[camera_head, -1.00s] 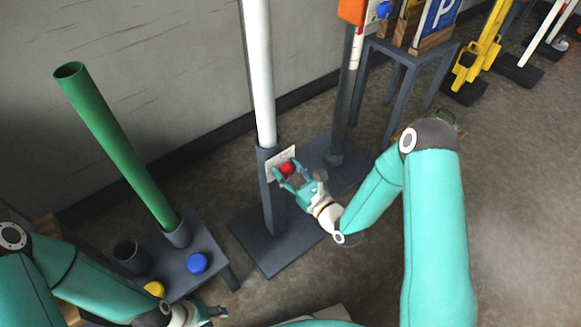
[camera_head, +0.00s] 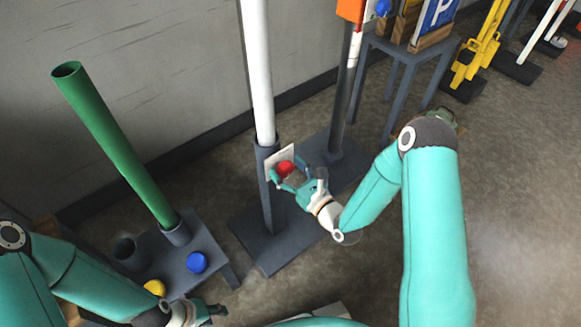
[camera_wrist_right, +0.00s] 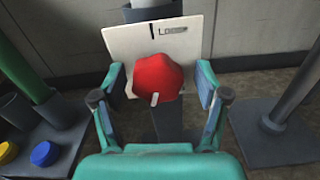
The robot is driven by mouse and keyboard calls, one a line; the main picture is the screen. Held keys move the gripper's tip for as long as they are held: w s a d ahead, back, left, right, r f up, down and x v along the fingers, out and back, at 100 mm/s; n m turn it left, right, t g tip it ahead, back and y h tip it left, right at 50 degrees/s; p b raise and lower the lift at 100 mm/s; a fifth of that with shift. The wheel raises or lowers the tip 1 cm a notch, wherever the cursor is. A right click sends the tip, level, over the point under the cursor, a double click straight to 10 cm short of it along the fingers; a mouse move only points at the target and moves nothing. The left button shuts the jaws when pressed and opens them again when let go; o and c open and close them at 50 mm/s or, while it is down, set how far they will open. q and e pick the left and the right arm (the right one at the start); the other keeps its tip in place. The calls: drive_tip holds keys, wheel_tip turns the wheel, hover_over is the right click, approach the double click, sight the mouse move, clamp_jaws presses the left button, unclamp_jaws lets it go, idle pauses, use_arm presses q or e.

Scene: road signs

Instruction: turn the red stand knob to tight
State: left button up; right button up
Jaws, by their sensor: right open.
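The red knob (camera_head: 285,167) sits on a white plate on the grey stand post that carries the white pole. In the right wrist view the red knob (camera_wrist_right: 160,77) has a small white pointer mark at its lower edge. The white plate (camera_wrist_right: 118,40) behind it has a dark tick and a small label that seems to read "Loose". My right gripper (camera_head: 285,178) is open, with one finger on each side of the knob and gaps visible between. My left gripper (camera_head: 215,309) is low at the left, away from the stand; its jaws are unclear.
A green tube (camera_head: 118,145) stands in a grey bench (camera_head: 218,262) with blue (camera_head: 197,262) and yellow (camera_head: 154,287) knobs at the left. A dark post (camera_head: 341,110) with an orange box stands behind right. A grey table (camera_head: 395,56) holds signs.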

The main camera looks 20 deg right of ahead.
drive_tip(key=v, duration=1.2)
drive_tip(key=shift+a, duration=0.15)
